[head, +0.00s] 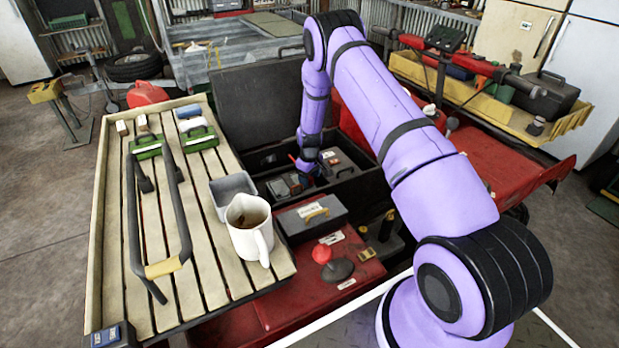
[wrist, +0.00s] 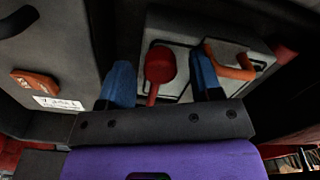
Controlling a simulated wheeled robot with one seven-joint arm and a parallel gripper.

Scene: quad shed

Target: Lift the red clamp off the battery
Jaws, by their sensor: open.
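The red clamp (wrist: 160,66) shows in the wrist view, with a round head and a narrow stem. It is over the pale grey top of the battery (wrist: 184,62). My gripper (wrist: 162,80) is open, with one blue finger on each side of the clamp. The clamp appears between the fingers; I cannot tell whether either touches it. An orange handle (wrist: 232,66) arches over the grey top to the right.
A grey case (head: 312,222) with a tan handle stands in front of my gripper. A red knob (head: 322,254) is nearer. The slatted rack (head: 105,200) at left carries a white jug (head: 250,238) and a grey tray (head: 228,190). The box's raised lid (head: 255,95) stands behind.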

